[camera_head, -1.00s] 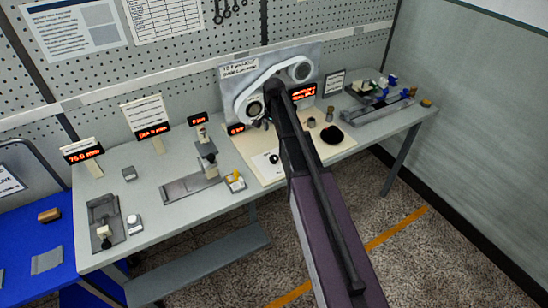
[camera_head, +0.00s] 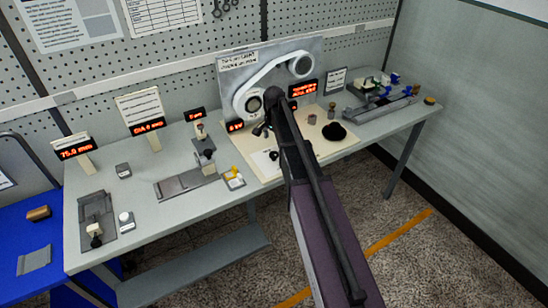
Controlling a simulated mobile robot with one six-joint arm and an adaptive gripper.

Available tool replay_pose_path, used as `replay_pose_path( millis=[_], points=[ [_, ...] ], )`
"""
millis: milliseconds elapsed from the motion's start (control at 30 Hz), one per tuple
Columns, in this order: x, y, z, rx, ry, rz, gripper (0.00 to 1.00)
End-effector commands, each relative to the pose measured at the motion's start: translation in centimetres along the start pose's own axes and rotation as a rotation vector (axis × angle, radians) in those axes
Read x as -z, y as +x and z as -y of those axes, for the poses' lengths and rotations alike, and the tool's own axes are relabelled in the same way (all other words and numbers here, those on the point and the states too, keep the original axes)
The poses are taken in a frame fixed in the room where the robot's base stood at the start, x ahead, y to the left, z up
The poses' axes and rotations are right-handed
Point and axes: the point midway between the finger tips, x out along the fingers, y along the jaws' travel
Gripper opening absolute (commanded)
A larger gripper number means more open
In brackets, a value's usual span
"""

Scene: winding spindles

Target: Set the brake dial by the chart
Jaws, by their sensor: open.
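A white plate with a small black knob (camera_head: 273,156) lies on the cream mat (camera_head: 302,150) at the middle of the bench; it looks like the brake dial, but its marks are too small to read. A printed chart with a table (camera_head: 158,14) hangs on the pegboard, and a small framed card (camera_head: 336,80) stands right of the winder; I cannot tell which is the brake chart. My gripper (camera_head: 262,130) is open in front of the winder's lower wheel, above the knob plate. My arm hides part of the mat and winder.
The winder (camera_head: 275,72) has a white belt around two wheels. Red displays (camera_head: 303,89) stand around it. A black disc (camera_head: 334,132) and small cylinders sit on the mat's right. A grey fixture (camera_head: 186,184) and a yellow-topped block (camera_head: 233,178) stand to the left.

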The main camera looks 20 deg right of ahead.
Motion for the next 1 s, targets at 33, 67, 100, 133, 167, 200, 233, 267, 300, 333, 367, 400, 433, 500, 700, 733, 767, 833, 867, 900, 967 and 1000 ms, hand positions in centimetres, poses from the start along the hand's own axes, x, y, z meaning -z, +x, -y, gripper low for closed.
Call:
replay_pose_path(
  millis=[33, 67, 100, 133, 167, 200, 233, 267, 300, 333, 367, 400, 433, 500, 700, 733, 767, 833, 867, 900, 967, 1000],
  points=[
    [0.0, 0.8, 0.0, 0.000, 0.000, 0.000, 0.91],
    [0.0, 1.1, 0.0, 0.000, 0.000, 0.000, 0.91],
    [0.0, 1.4, 0.0, 0.000, 0.000, 0.000, 0.91],
    [0.0, 1.6, 0.0, 0.000, 0.000, 0.000, 0.91],
    [0.0, 1.8, 0.0, 0.000, 0.000, 0.000, 0.91],
    [0.0, 2.1, 0.0, 0.000, 0.000, 0.000, 0.91],
    [0.0, 2.4, 0.0, 0.000, 0.000, 0.000, 0.91],
    [0.0, 2.6, 0.0, 0.000, 0.000, 0.000, 0.91],
    [0.0, 2.9, 0.0, 0.000, 0.000, 0.000, 0.91],
    [0.0, 3.1, 0.0, 0.000, 0.000, 0.000, 0.91],
    [0.0, 3.4, 0.0, 0.000, 0.000, 0.000, 0.91],
    [0.0, 3.7, 0.0, 0.000, 0.000, 0.000, 0.91],
    [0.0, 3.9, 0.0, 0.000, 0.000, 0.000, 0.91],
    [0.0, 4.5, 0.0, 0.000, 0.000, 0.000, 0.91],
    [0.0, 5.9, 0.0, 0.000, 0.000, 0.000, 0.91],
    [0.0, 6.0, 0.0, 0.000, 0.000, 0.000, 0.91],
    [0.0, 6.2, 0.0, 0.000, 0.000, 0.000, 0.91],
    [0.0, 6.5, 0.0, 0.000, 0.000, 0.000, 0.91],
    [0.0, 6.6, 0.0, 0.000, 0.000, 0.000, 0.91],
    [0.0, 6.8, 0.0, 0.000, 0.000, 0.000, 0.91],
    [0.0, 6.9, 0.0, 0.000, 0.000, 0.000, 0.91],
    [0.0, 6.9, 0.0, 0.000, 0.000, 0.000, 0.91]
  ],
)
